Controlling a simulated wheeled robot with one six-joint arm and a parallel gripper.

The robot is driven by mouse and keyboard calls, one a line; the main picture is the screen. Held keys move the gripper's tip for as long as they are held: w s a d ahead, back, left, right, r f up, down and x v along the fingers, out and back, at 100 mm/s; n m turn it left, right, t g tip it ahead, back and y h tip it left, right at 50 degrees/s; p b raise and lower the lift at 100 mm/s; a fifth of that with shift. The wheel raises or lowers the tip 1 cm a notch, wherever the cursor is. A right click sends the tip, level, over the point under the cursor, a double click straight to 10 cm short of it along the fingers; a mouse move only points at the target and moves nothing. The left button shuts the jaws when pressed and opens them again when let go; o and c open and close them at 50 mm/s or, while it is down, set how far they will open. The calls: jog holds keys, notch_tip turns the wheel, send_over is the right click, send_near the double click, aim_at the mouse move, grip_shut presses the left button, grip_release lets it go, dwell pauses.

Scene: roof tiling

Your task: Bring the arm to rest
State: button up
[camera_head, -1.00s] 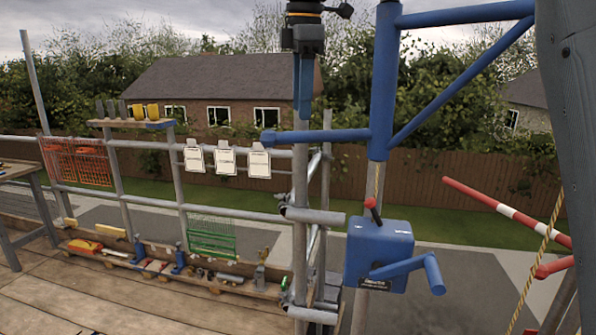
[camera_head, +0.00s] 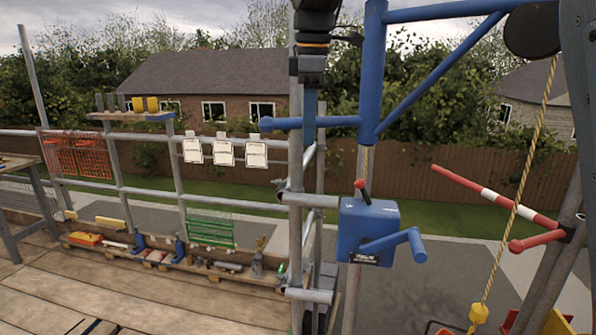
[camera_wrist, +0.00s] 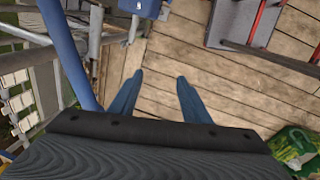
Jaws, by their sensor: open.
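My gripper (camera_head: 309,100) hangs from the top of the head view, fingers pointing down, in front of a grey scaffold pole and just left of the blue hoist frame. In the wrist view my gripper (camera_wrist: 157,90) shows two blue fingers apart with nothing between them, above wooden boards (camera_wrist: 215,80). The gripper is open and empty. Most of my arm lies above the head view and is hidden.
A blue winch box (camera_head: 370,232) with a crank stands right of my gripper, under the blue hoist frame (camera_head: 376,80). A yellow rope (camera_head: 515,210) hangs at the right. Tools lie on a low plank shelf (camera_head: 205,268). The plank deck (camera_head: 60,295) at front left is mostly clear.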

jog(key=s+d+f+m+b, duration=0.2)
jog(key=d+f+m, duration=0.35)
jog(key=f, duration=0.75)
jog(key=s+d+f+m+b, duration=0.1)
jog(key=s+d+f+m, duration=0.4)
jog(key=s+f, duration=0.4)
jog(key=s+d+f+m+b, duration=0.1)
jog(key=s+d+f+m, duration=0.5)
jog(key=f, duration=0.9)
jog(key=s+m, duration=0.1)
jog(key=s, duration=0.2)
jog(key=shift+s+d+f+b, duration=0.2)
jog(key=shift+s+d+b, duration=0.05)
jog(key=shift+s+b, duration=0.1)
